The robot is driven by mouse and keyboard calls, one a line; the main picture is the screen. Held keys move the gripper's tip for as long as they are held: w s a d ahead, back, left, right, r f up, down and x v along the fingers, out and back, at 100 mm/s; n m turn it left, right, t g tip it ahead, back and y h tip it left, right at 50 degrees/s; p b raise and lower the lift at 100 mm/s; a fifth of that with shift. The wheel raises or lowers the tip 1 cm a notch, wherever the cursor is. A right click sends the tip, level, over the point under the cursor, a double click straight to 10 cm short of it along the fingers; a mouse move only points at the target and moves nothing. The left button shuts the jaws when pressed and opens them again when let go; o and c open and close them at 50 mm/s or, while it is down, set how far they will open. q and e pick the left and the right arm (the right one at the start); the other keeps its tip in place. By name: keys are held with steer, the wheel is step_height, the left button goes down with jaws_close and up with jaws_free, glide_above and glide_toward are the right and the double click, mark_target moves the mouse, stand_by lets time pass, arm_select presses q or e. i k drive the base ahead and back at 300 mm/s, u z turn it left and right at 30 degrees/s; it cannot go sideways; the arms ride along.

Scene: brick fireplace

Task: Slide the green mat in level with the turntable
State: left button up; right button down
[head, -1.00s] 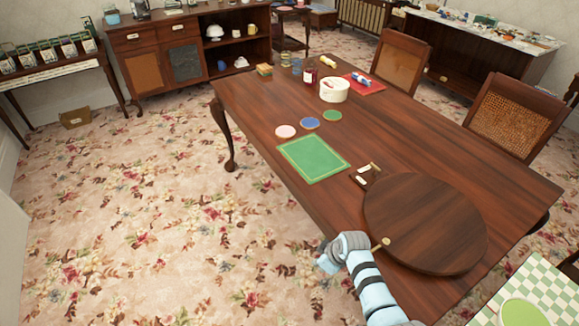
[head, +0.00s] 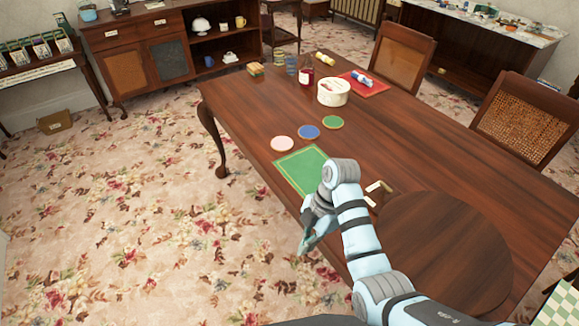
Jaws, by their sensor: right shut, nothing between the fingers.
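The green mat (head: 298,172) lies flat on the dark wooden table, near its left long edge. My right arm covers the mat's right part. The round wooden turntable (head: 445,250) sits closer to me on the same table, its left side partly behind my arm. My right gripper (head: 304,248) is shut and empty. It points down beside the mat's near corner and shows against the carpet, past the table edge; its height is hard to tell. I see no contact with the mat. My left gripper is out of view.
Pink (head: 282,144), blue (head: 308,132) and green (head: 333,122) coasters lie beyond the mat. A small dark holder with cream pieces (head: 374,187) lies between mat and turntable.

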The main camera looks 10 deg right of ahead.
mark_target(302, 168)
steer(key=i, duration=0.9)
steer(key=u, duration=0.05)
